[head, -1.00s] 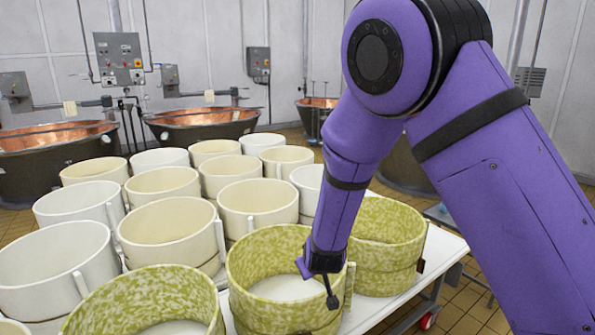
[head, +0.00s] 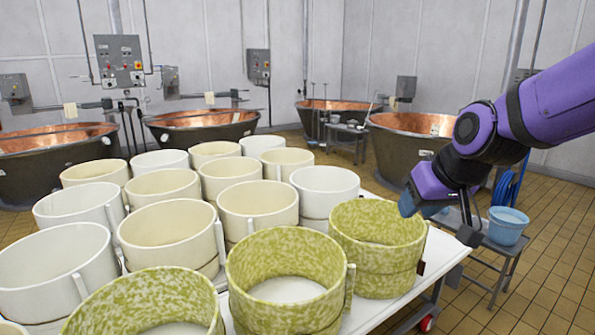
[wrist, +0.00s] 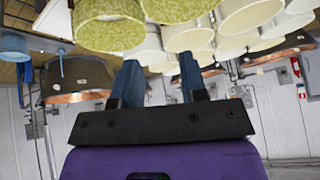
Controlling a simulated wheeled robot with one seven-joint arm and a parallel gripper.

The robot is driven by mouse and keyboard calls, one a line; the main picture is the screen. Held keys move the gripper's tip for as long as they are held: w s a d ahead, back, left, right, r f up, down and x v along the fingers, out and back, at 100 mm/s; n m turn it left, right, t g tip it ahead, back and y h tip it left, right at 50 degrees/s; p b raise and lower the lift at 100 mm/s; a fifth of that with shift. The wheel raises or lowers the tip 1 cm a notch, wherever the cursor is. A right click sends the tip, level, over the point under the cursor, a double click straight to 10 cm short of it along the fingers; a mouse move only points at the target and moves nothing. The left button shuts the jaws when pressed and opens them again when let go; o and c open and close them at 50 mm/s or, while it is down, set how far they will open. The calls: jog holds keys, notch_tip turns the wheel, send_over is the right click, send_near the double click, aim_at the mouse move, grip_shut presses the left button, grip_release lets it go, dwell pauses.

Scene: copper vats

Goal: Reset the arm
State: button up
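My purple arm is folded at the right of the head view. My gripper (head: 415,204) hangs there beside the nearest right green-mottled mould (head: 377,283), above the right edge of the white table. In the wrist view, which looks upside down, the two blue fingers of my gripper (wrist: 160,64) stand apart with nothing between them. Green and white moulds show beyond the fingertips. In the head view the fingertips are small, and I cannot tell how near they are to the mould's rim.
Several white and green moulds crowd the white table (head: 411,260). A light blue bucket (head: 508,226) stands on a small grey table just right of my gripper. Copper vats (head: 405,140) stand behind. The tiled floor (head: 560,240) at the right is open.

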jog(key=s+d+r+m+h, duration=0.1)
jog(key=s+d, duration=0.3)
jog(key=s, duration=0.5)
jog(key=s+d+r+m+h, duration=0.1)
jog(key=s+d+r, duration=0.2)
jog(key=s, duration=0.6)
jog(key=shift+s+d+r+g+h, duration=0.2)
jog(key=shift+d+r+g+h, duration=0.15)
jog(key=shift+d, duration=0.6)
